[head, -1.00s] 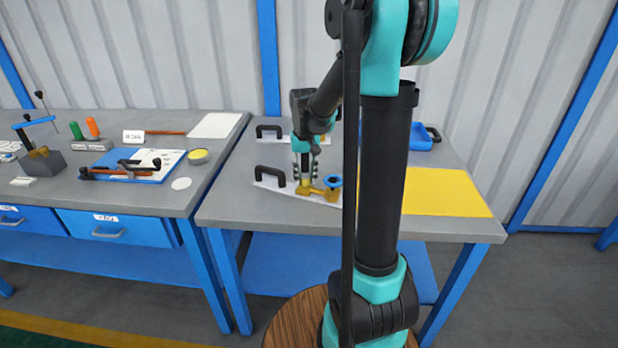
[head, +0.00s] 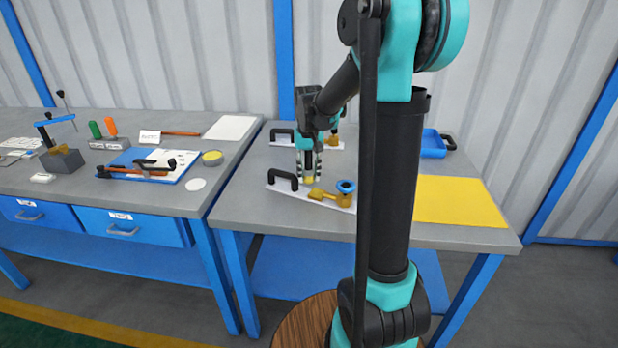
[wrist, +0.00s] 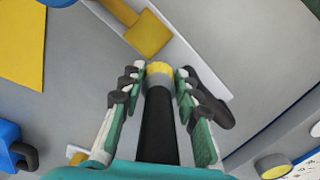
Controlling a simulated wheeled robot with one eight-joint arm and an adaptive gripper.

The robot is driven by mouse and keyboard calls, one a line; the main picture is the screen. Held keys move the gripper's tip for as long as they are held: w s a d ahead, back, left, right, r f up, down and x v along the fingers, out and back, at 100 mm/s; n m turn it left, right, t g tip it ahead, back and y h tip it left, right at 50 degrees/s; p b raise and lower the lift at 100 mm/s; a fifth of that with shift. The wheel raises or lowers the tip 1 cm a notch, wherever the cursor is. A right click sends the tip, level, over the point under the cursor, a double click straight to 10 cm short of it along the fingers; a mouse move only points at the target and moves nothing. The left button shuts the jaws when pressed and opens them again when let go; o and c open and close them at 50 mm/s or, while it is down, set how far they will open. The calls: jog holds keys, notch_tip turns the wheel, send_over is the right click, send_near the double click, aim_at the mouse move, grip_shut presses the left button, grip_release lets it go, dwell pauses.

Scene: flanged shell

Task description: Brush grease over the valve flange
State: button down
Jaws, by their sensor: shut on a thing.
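My gripper (head: 308,172) is shut on the black handle of a brush, which points down. The brush (wrist: 159,110) has a grey collar and a yellow tip in the wrist view. The near valve (head: 342,198) is brass with a blue handwheel and lies on a white plate (head: 285,188) with a black handle. Its flange end (wrist: 148,36) is just beyond the brush tip in the wrist view. In the head view the tip is behind and slightly left of the flange end, with a small gap in the picture; its height is unclear.
A second plate with a black handle (head: 281,136) and valve stands behind my gripper. The left bench holds a yellow-topped tin (head: 212,158), a clipboard and tools. My arm hides part of the table.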

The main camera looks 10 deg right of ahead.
aim_at(309, 171)
jog(key=shift+r, duration=2.25)
jog(key=shift+r, duration=1.5)
jog(key=shift+s+f, duration=0.1)
jog(key=shift+f, duration=0.05)
